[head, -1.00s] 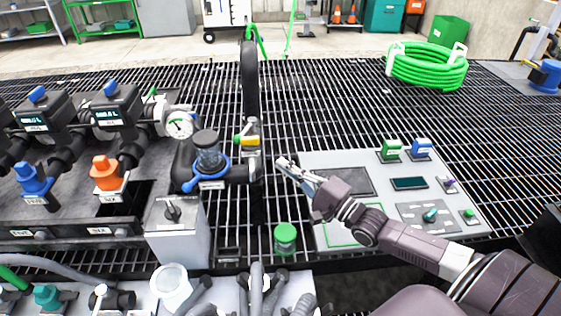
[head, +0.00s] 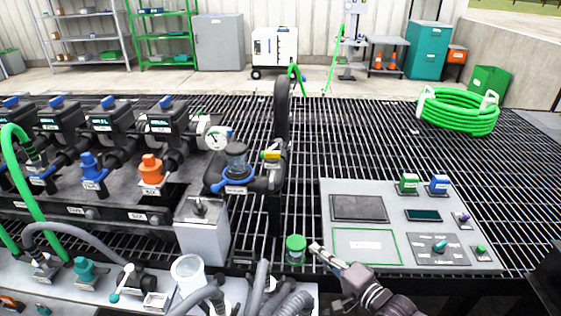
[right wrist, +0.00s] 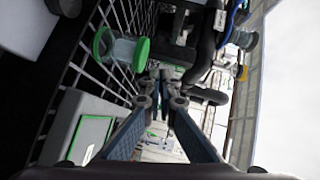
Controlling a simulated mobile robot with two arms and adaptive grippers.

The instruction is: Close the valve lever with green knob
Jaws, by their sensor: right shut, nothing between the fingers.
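A small yellow valve lever (head: 272,155) with a green tip sits on the dark pipe near the middle of the head view, right of a clear-domed fitting with a blue handle. In the right wrist view a yellow part (right wrist: 243,73) shows at the right; I cannot tell if it is the same lever. A lever with a teal-green knob (head: 115,298) stands on the front-left bench. My right gripper (head: 318,248) is shut and empty, in front of and to the right of the yellow lever, apart from it. Its fingertips (right wrist: 160,88) show in the wrist view. My left gripper is out of view.
A green-capped jar (head: 296,250) stands just left of my right gripper; its green rim shows in the wrist view (right wrist: 103,44). A grey control panel (head: 400,260) lies to the right. Grey hoses (head: 262,285) rise in front. Open grating lies between pipe and panel.

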